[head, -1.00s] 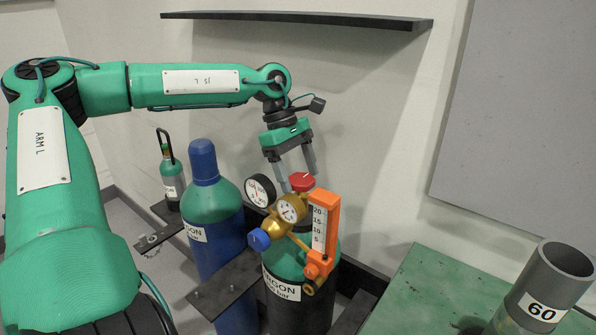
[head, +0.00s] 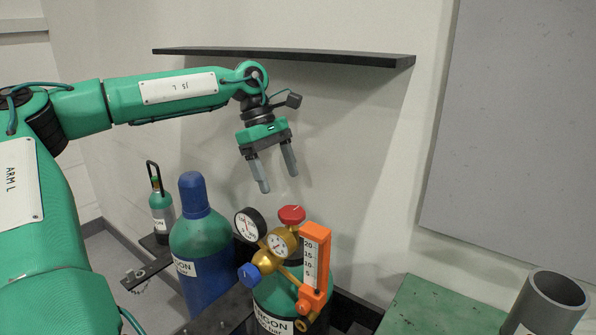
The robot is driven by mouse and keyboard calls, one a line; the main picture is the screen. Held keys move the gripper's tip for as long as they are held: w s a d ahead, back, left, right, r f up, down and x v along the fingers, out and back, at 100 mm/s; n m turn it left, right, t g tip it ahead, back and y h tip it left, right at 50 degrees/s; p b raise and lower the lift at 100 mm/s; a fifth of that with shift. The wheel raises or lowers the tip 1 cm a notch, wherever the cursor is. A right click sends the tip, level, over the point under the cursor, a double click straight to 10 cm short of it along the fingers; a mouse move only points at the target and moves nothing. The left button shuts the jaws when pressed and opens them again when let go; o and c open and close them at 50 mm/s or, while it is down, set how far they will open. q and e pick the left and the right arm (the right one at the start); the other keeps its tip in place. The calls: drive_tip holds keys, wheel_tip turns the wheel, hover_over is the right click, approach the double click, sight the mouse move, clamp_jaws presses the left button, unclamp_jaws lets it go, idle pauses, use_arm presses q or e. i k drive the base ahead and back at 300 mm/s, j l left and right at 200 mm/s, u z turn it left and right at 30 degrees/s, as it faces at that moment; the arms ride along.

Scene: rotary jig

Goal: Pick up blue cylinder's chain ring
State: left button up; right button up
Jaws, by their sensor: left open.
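The blue cylinder (head: 207,282) has a green shoulder and a blue cap and stands left of the regulator cylinder, behind a black bracket. A small chain (head: 137,286) hangs at the left end of a black bracket arm, left of the blue cylinder; its ring is too small to make out clearly. My left gripper (head: 279,181) is open and empty, fingers pointing down. It appears above the red knob and gauges, right of the blue cylinder and well away from the chain. My right gripper is not in view.
A cylinder with a green shoulder (head: 267,296) carries gauges, a red knob (head: 291,215) and an orange flow meter (head: 315,262). A small green cylinder (head: 161,212) stands at the back left. A black wall shelf (head: 290,56) is above; a green bench (head: 430,307) is at right.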

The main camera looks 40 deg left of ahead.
sight(132, 276)
drive_tip(key=k, duration=1)
